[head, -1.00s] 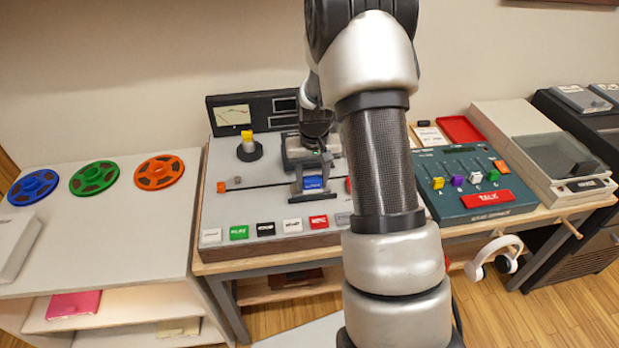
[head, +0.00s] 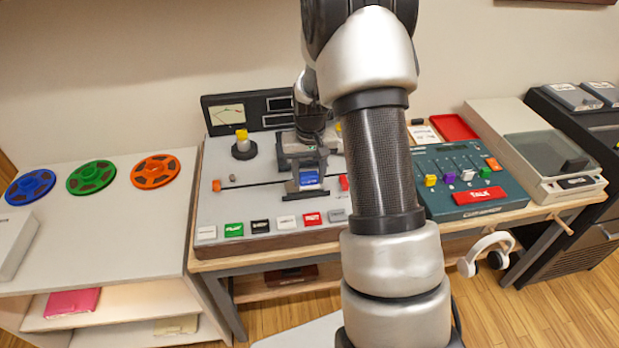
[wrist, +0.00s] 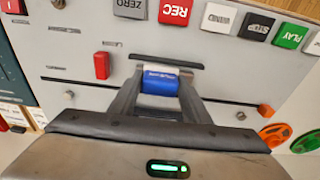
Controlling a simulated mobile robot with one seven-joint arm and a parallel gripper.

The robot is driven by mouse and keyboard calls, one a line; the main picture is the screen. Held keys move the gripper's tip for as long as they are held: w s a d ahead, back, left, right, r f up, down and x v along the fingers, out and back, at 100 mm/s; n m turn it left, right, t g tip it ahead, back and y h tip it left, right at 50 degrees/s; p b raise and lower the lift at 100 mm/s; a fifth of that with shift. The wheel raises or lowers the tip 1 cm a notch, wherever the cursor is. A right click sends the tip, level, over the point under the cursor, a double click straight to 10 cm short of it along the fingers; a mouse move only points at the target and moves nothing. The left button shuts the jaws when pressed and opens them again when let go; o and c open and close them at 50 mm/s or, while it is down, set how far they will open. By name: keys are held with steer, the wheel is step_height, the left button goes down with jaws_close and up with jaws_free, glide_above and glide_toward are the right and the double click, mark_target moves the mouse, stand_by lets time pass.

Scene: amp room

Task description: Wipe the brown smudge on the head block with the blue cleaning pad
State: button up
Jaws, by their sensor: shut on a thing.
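My gripper (wrist: 160,108) is shut on a blue cleaning pad (wrist: 160,84) with a pale, lettered upper part. The head view also shows my gripper (head: 303,172) over the middle of the tape deck (head: 240,205), with the blue pad (head: 308,179) low between its fingers. A dark bar (wrist: 166,61) lies just beyond the pad in the wrist view. I take it to be part of the head block, which is mostly covered by my gripper. Whether the pad touches it is unclear. I cannot see the brown smudge in either view; pad and fingers may hide it.
A row of buttons, including a red REC button (wrist: 175,11), lines the deck's front. A red knob (wrist: 102,65) stands beside the gripper. A black-based yellow-topped post (head: 243,144) stands at the back left. A green mixer (head: 470,180) is to the right.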

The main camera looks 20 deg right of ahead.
steer(key=shift+w+r+p, duration=0.1)
steer(key=shift+r+p, duration=1.55)
steer(key=shift+r, duration=1.45)
